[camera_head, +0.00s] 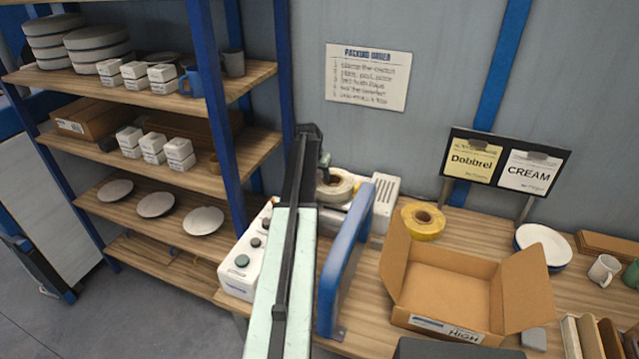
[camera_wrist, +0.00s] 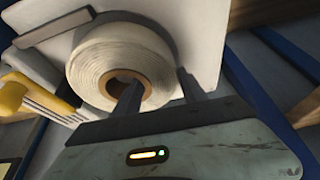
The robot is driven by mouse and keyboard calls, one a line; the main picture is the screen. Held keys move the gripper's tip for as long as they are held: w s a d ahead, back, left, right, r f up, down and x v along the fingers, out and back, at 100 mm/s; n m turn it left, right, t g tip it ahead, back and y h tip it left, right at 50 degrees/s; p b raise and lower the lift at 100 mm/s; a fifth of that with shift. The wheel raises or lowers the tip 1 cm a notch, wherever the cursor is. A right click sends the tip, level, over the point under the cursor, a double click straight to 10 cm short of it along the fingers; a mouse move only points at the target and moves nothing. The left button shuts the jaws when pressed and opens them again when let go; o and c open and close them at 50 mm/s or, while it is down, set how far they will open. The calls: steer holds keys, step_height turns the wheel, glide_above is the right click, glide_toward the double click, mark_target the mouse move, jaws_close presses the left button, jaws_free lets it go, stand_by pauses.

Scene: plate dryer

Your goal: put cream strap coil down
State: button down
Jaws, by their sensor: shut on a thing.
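The cream strap coil (camera_head: 341,188) is a pale roll with a brown core. In the head view it is beyond the end of my arm, by the white machine (camera_head: 238,268) with knobs and a blue frame (camera_head: 345,255). My gripper (camera_head: 326,172) is shut on the coil. In the wrist view, one finger of my gripper (camera_wrist: 160,92) is in the core of the coil (camera_wrist: 105,48) and the other is outside its right rim. A white surface lies behind the coil; I cannot tell whether they touch. My arm hides part of the machine.
A yellow coil (camera_head: 424,233) lies on the bench right of the blue frame. An open cardboard box (camera_head: 455,290) stands in front of it. A sign stand (camera_head: 506,160) reads "Dobbrel" and "CREAM". A shelf (camera_head: 170,200) with dishes and boxes is at left.

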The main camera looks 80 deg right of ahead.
steer(key=shift+f, duration=0.2)
steer(key=c, duration=0.6)
jaws_free()
steer(key=shift+r, duration=0.1)
steer(key=shift+c, duration=0.2)
steer(key=p+v, duration=1.1)
steer(key=v, duration=0.1)
steer(key=shift+a+p, duration=0.15)
steer(key=shift+p, duration=0.15)
